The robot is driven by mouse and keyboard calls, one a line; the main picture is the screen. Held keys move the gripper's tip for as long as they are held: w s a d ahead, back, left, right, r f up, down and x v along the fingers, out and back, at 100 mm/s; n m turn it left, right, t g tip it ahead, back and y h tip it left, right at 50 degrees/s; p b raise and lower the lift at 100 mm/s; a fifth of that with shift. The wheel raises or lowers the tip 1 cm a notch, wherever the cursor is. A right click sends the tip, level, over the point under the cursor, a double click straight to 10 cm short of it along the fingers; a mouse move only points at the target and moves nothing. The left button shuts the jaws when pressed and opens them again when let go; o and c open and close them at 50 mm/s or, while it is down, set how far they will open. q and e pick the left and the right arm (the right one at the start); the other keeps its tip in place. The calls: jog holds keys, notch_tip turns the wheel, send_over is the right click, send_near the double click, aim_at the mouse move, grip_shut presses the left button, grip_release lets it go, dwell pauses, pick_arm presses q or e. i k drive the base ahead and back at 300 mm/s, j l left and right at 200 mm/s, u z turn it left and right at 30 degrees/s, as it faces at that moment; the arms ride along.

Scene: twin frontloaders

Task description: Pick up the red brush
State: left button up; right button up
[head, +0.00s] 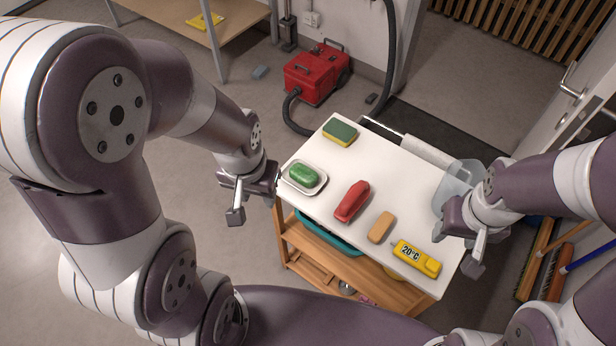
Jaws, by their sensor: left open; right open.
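The red brush (352,200) lies on the white top of a small cart (334,222), near its middle. My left gripper (256,207) is open and empty at the cart's left edge, beside the dish with green soap and to the left of the brush. My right gripper (477,252) is open and empty over the cart's right edge, to the right of the brush. Neither gripper touches the brush.
Around the brush on the cart are green soap (303,174) in a white dish, a sponge (340,131), a tan bar (381,227), a yellow thermometer (417,259) and a clear container (453,189). A red vacuum (316,73) stands behind; brooms (536,262) lean at the right.

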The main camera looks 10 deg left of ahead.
aim_at(358, 194)
jog(key=i+j+z, duration=0.1)
jog(key=j+z, duration=0.7)
jog(key=j, duration=0.25)
jog(key=j+z, duration=0.35)
jog(key=j, duration=0.2)
jog(key=z, duration=1.25)
